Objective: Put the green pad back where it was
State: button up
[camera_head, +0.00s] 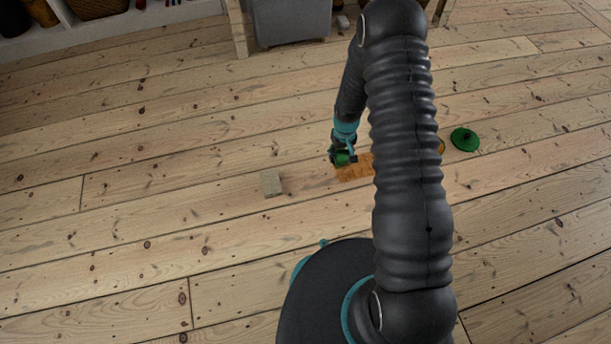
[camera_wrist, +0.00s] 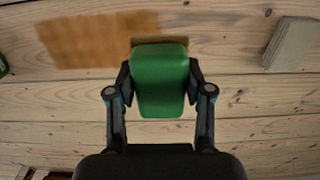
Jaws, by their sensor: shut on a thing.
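The green pad (camera_wrist: 160,80) is between the two fingers of my gripper (camera_wrist: 160,88) in the wrist view, with a finger against each side. In the head view my gripper (camera_head: 343,150) is small and far off, and the green pad (camera_head: 342,159) shows at its tip. It is beside the left edge of an orange-brown patch or mat (camera_head: 360,170) on the floor, which also shows in the wrist view (camera_wrist: 85,40). A tan strip (camera_wrist: 158,40) shows just beyond the pad's far edge. I cannot tell the pad's exact height above the floor.
A grey-beige block (camera_head: 272,183) lies on the floorboards left of my gripper; it is at the right in the wrist view (camera_wrist: 291,44). A round green thing (camera_head: 464,139) lies at the right. Floor at left is clear.

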send_over(306, 180)
notch_tip(306, 180, down, 7)
jog(key=shift+w+d+f+b, duration=0.1)
jog(key=shift+b, duration=0.35)
jog(key=shift+f, duration=1.95)
jog(key=shift+f+b, duration=0.15)
jog(key=shift+b, duration=0.25)
jog(key=o, duration=1.2)
